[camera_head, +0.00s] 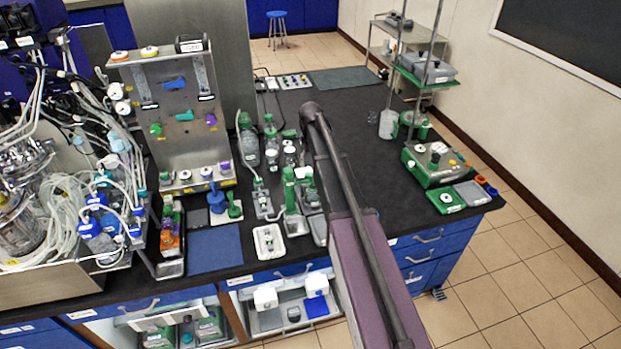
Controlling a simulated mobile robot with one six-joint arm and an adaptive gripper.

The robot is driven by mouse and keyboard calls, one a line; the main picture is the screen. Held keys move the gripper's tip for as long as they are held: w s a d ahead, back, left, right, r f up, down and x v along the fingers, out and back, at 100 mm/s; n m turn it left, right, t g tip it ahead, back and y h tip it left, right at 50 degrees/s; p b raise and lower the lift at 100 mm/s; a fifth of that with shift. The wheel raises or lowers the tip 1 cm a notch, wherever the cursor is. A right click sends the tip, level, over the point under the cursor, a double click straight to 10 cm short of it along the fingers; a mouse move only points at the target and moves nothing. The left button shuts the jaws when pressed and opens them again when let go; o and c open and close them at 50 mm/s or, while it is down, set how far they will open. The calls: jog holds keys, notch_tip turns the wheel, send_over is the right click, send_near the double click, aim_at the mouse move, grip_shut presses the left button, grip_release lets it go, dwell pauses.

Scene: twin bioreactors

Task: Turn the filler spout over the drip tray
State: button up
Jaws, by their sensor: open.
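I cannot make out the filler spout for certain. Small green-and-grey fixtures (289,190) stand upright near the middle of the black bench, some on grey bases. A shallow white tray (258,247) lies at the bench's front edge, with small pale items in it. Flat grey pads or trays (472,193) lie at the right corner beside a green unit (433,167) with a white knob. I cannot tell which of these is the drip tray. My arm reaches up from the bottom across the bench and hides part of it. My gripper's fingers do not show.
A steel panel with coloured handles stands at left, beside tangled tubing and glass vessels (25,165). A blue mat (215,249) lies in front. A pole stand with a green shelf (425,80) is at back right. Bare black bench (370,160) lies right of my arm.

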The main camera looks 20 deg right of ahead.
aim_at(311, 174)
jog(key=shift+f+b, duration=2.5)
jog(key=shift+f, duration=0.3)
grip_shut()
